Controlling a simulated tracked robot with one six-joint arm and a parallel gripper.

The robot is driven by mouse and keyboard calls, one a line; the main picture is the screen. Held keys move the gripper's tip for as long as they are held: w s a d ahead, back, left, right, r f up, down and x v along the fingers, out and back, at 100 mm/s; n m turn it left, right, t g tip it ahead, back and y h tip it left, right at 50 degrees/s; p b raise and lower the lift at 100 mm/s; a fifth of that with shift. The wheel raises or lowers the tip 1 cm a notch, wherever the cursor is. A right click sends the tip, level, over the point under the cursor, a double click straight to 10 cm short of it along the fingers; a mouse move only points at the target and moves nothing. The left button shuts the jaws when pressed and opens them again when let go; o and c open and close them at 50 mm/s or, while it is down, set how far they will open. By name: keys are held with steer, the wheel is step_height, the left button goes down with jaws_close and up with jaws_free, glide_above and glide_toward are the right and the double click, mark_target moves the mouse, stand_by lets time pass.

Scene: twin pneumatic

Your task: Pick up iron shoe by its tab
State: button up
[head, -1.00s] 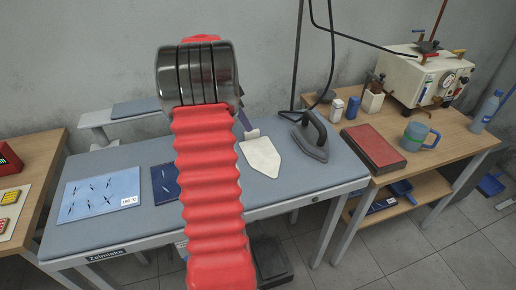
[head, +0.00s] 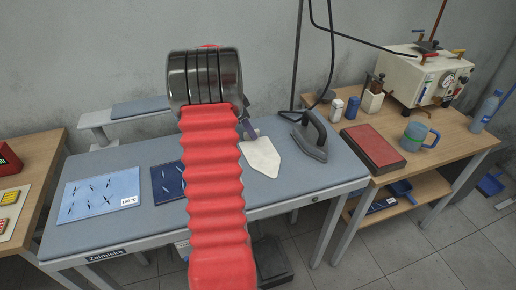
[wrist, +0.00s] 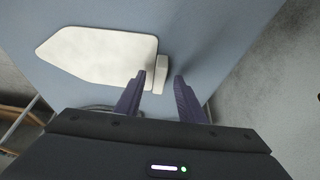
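The iron shoe (head: 262,158) is a cream-white pointed plate lying flat on the blue-grey ironing table, left of the iron. In the wrist view the shoe (wrist: 98,55) points left, and its small pale tab (wrist: 161,68) stands at its right, blunt end. My gripper (wrist: 160,78) is open, its two dark purple fingers apart. In the wrist picture the tab lies between the fingertips. I cannot tell how far above the table the tips are. In the head view my gripper (head: 246,124) shows only partly, at the shoe's back end; my arm hides the rest.
A dark iron (head: 311,138) with a cord stands right of the shoe. A dark blue card (head: 167,182) and a light blue sheet (head: 100,195) lie to the left on the table. A side table holds a red book (head: 373,148), a mug (head: 415,136) and a steam unit (head: 425,75).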

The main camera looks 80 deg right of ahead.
steer(key=shift+c, duration=0.4)
jaws_close()
step_height(320, 180, up, 10)
stand_by(0.8)
stand_by(0.4)
